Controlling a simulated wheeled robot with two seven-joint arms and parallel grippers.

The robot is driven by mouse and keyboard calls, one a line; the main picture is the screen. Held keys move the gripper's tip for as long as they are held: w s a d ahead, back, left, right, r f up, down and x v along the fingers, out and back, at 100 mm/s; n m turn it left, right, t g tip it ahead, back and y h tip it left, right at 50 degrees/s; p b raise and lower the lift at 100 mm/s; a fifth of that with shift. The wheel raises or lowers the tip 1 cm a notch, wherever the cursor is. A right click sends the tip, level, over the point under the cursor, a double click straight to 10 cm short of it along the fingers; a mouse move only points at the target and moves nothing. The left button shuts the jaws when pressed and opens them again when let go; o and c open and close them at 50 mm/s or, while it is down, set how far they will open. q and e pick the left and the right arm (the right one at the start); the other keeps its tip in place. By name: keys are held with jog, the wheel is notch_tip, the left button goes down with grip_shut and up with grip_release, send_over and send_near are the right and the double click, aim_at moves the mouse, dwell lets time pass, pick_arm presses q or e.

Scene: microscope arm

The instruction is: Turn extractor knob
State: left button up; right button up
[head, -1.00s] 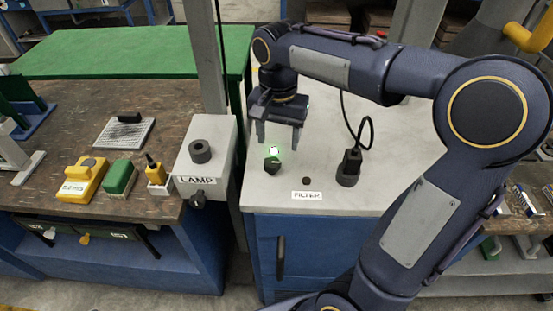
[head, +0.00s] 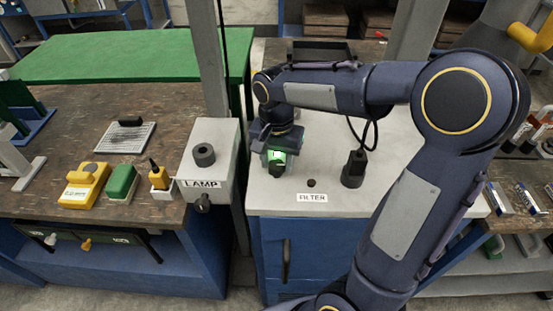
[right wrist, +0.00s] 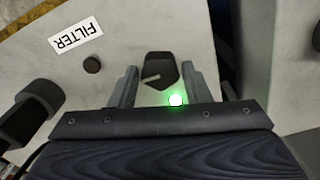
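A dark knob (head: 276,170) with a pale pointer line stands on the light grey top of the blue cabinet, beside a lit green lamp. In the right wrist view the knob (right wrist: 160,68) sits between the two fingers of my right gripper (right wrist: 160,82), with a narrow gap on each side. My right gripper (head: 277,160) is open and low around the knob, which it partly hides in the head view. The green light (right wrist: 176,100) glows close to the palm. No label reading extractor is visible. My left gripper is not in view.
A small black button (head: 311,183) and a FILTER label (head: 312,197) lie right of the knob. A black block with a cable (head: 354,168) stands farther right. The grey LAMP box (head: 220,165) and its post stand close on the left.

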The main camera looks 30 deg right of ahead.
jog(key=c, duration=0.6)
jog(key=shift+n, duration=0.3)
jog(key=n, duration=0.3)
jog(key=shift+p, duration=0.35)
jog(key=n, duration=0.3)
jog(key=shift+n, duration=0.3)
jog(key=n+p, duration=0.1)
jog(key=n, duration=0.4)
jog(key=shift+r, duration=0.1)
jog(key=n+p, duration=0.1)
jog(key=n, duration=0.4)
jog(key=shift+n, duration=0.5)
